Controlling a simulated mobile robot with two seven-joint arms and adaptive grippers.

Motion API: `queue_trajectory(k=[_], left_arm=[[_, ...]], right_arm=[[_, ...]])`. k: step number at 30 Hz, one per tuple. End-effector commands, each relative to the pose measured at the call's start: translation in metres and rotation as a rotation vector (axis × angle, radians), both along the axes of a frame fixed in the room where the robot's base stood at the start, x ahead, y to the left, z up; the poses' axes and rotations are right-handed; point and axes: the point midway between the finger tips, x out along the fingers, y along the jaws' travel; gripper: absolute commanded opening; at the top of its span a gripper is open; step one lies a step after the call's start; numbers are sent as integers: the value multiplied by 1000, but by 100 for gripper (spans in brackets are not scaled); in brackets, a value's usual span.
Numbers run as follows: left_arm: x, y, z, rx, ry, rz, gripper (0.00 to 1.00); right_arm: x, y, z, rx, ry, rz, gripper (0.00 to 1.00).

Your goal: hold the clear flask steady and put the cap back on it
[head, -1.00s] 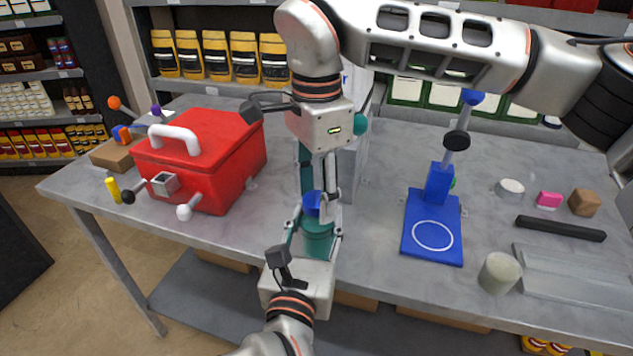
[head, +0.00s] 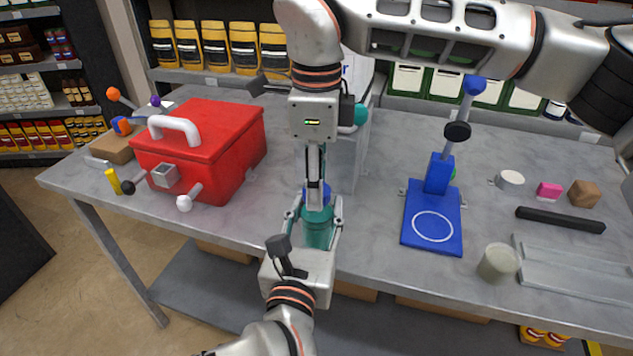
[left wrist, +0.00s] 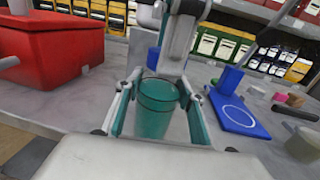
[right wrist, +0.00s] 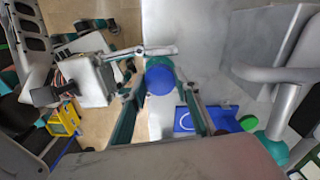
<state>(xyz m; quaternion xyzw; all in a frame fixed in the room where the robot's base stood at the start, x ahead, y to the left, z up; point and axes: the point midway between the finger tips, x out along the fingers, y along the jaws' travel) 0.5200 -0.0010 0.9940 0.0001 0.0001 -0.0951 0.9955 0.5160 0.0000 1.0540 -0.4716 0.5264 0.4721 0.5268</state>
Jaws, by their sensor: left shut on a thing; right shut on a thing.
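The flask (head: 318,236) looks see-through teal and stands upright at the table's front edge. My left gripper (head: 316,218) is shut around its sides from the front; the flask also shows between the fingers in the left wrist view (left wrist: 155,115). The blue cap (head: 317,194) is at the flask's mouth, and it also shows in the right wrist view (right wrist: 160,80). My right gripper (head: 316,184) points down from above and is shut on the cap.
A red box (head: 205,145) with a white handle stands to the left. A grey block-like machine (head: 347,150) stands close behind the flask.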

Motion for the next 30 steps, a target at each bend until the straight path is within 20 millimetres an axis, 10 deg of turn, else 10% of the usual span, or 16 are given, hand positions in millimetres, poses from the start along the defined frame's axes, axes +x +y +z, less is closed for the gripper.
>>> queue_trajectory(k=[21,26,27,30], left_arm=[[0,0,0,0,1,0,0],[0,0,0,0,0,0,0],[0,0,0,0,0,0,0],[0,0,0,0,1,0,0]], right_arm=[[0,0,-1,-1,0,-1255,5],[0,0,-1,-1,0,-1291,5],[0,0,-1,-1,0,-1291,33],[0,0,-1,-1,0,-1290,48]])
